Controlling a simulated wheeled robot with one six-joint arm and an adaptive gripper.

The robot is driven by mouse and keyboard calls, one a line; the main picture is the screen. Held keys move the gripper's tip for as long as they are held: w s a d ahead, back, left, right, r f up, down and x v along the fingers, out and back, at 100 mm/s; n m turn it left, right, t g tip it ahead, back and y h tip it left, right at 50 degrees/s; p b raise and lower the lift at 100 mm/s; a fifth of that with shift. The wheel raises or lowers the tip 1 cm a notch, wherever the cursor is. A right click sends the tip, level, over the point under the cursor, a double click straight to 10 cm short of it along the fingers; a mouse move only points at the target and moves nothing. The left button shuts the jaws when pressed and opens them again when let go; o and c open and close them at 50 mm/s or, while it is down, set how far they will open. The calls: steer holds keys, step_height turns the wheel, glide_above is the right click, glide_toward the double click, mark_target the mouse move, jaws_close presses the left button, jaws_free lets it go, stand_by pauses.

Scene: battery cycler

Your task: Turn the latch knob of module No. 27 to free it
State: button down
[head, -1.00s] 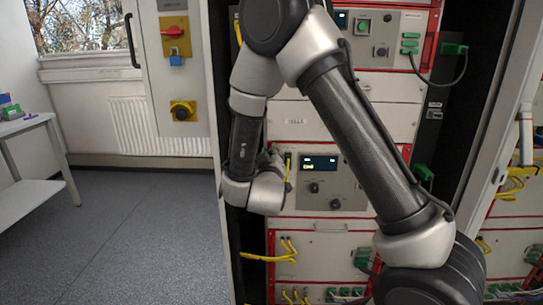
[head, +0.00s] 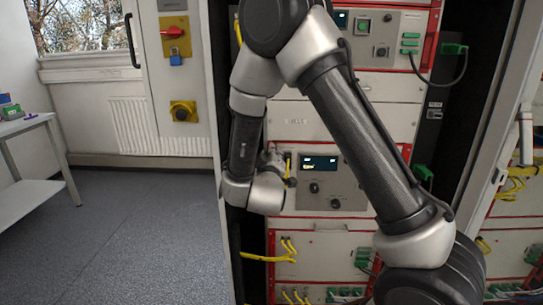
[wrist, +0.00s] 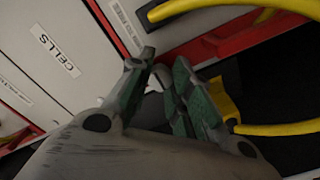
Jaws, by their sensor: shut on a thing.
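My gripper (wrist: 160,80) is shut on a small pale knob (wrist: 155,82) in the wrist view. Its green-padded fingers cover most of the knob, so which way it points cannot be told. The knob sits at the edge of a light grey front panel (wrist: 85,85), near a red strip. In the head view my gripper (head: 275,162) is at the left edge of the rack, beside a grey module with a lit display (head: 320,163) and two dark knobs. I cannot read a module number 27 in either view.
A yellow cable (wrist: 275,129) runs close to my fingers, and another yellow cable (wrist: 200,8) crosses above. A label reading CELLS (wrist: 55,50) is on the panel. Yellow cables (head: 265,257) hang lower on the rack. The floor (head: 130,240) at left is clear.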

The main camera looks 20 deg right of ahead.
steer(key=shift+f, duration=0.1)
steer(key=c, duration=1.5)
jaws_free()
steer(key=shift+c, duration=0.2)
steer(key=v, duration=1.2)
